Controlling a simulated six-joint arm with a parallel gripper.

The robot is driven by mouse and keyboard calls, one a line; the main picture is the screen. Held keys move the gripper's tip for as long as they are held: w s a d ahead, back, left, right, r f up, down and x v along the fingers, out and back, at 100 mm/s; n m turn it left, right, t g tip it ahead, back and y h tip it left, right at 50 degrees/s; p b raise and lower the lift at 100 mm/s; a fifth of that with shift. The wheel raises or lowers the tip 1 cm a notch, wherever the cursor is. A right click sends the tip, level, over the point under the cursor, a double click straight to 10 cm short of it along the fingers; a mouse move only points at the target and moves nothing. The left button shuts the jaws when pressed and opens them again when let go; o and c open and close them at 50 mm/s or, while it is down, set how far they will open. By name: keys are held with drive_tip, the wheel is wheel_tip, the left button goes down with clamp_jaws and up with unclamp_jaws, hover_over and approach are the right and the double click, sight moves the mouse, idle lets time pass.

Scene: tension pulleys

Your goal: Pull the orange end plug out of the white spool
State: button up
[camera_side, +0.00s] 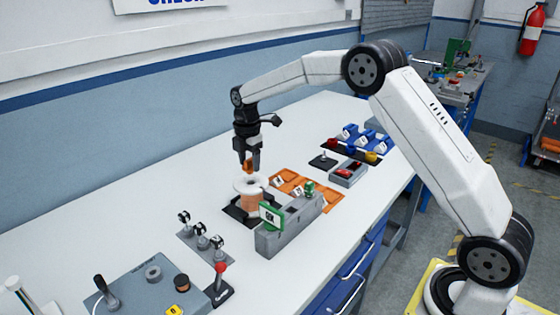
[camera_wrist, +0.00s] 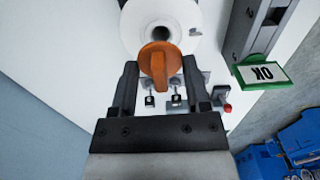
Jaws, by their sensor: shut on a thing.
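The orange end plug (camera_side: 248,165) is between the fingertips of my gripper (camera_side: 249,168), which is shut on it. In the wrist view, the plug (camera_wrist: 157,58) shows between the two dark fingers (camera_wrist: 159,65), with its round head towards the spool. The white spool (camera_side: 251,184) stands upright directly below, with copper-coloured winding under its top flange. The flange (camera_wrist: 190,20) also shows in the wrist view, with its dark centre hole partly visible behind the plug. The plug appears to be above the flange, apart from it. Its far end is hidden.
A grey bin (camera_side: 288,228) with a green-framed OK sign (camera_side: 270,215) stands close at the spool's right. Orange trays (camera_side: 296,184) lie behind. Several small pulleys on a grey plate (camera_side: 204,243) stand to the front left. The bench's left side is clear.

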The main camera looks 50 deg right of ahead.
drive_tip(key=shift+r, duration=1.4)
drive_tip(key=s+a+m, duration=0.2)
drive_tip(key=s+m, duration=0.5)
drive_tip(key=m, duration=0.2)
drive_tip(key=s+a+m, duration=0.3)
drive_tip(key=s+m, duration=0.4)
drive_tip(key=m, duration=0.2)
drive_tip(key=shift+s+r, duration=0.15)
drive_tip(key=shift+s, duration=0.25)
